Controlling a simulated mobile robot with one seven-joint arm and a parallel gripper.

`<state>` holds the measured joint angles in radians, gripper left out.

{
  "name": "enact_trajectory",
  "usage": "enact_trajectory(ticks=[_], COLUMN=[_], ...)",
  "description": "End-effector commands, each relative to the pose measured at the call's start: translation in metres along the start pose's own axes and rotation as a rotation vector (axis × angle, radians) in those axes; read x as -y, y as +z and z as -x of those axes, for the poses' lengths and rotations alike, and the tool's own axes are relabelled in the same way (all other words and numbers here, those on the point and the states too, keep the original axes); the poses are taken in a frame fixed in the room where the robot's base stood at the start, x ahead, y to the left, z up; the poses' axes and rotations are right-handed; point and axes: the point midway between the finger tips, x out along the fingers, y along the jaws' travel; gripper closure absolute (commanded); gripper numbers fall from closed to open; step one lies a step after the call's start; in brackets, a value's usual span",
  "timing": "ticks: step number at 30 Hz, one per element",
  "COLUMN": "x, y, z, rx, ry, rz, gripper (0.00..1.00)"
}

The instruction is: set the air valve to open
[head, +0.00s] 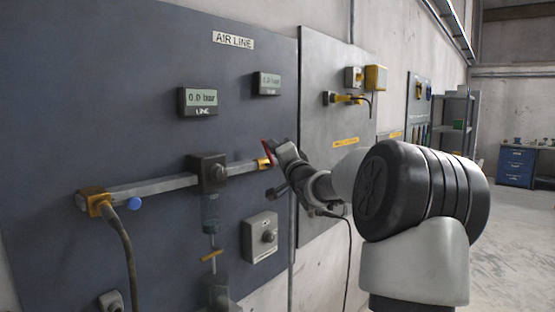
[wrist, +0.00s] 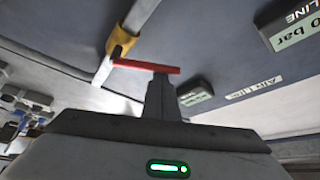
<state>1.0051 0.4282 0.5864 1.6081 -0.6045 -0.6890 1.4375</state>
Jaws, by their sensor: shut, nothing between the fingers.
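The air valve has a yellow body (wrist: 121,42) on a grey pipe and a red lever (wrist: 146,66). In the wrist view the lever runs from the valve body to the right, crosswise to the pipe. In the head view the red lever (head: 267,153) shows as a small strip at the pipe's right end, partly hidden by my gripper (head: 280,148). My gripper is shut and empty. In the wrist view its fingertips (wrist: 160,76) are at the lever's free end; I cannot tell whether they touch it.
The blue-grey AIR LINE panel (head: 130,75) carries a LINE display (head: 198,101) reading 0.0 bar and a second display (head: 267,84). A regulator block (head: 208,173) sits left along the pipe, and a grey knob box (head: 261,238) is below. A hose (head: 127,255) hangs at left.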

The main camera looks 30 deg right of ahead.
Motion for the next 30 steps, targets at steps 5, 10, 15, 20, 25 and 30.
enact_trajectory(ticks=[5,10,15,20,25,30], x=[-0.007,-0.009,-0.012,-0.016,-0.021,-0.025], y=[0.015,0.025,0.034,0.042,0.048,0.053], z=[0.009,0.014,0.019,0.024,0.028,0.030], rx=[0.001,0.000,0.000,0.001,0.000,0.001], ry=[-0.087,-0.169,-0.251,-0.327,-0.400,-0.461], rz=[0.145,0.284,0.424,0.553,0.678,0.780], gripper=[1.00,1.00,1.00,1.00,1.00,1.00])
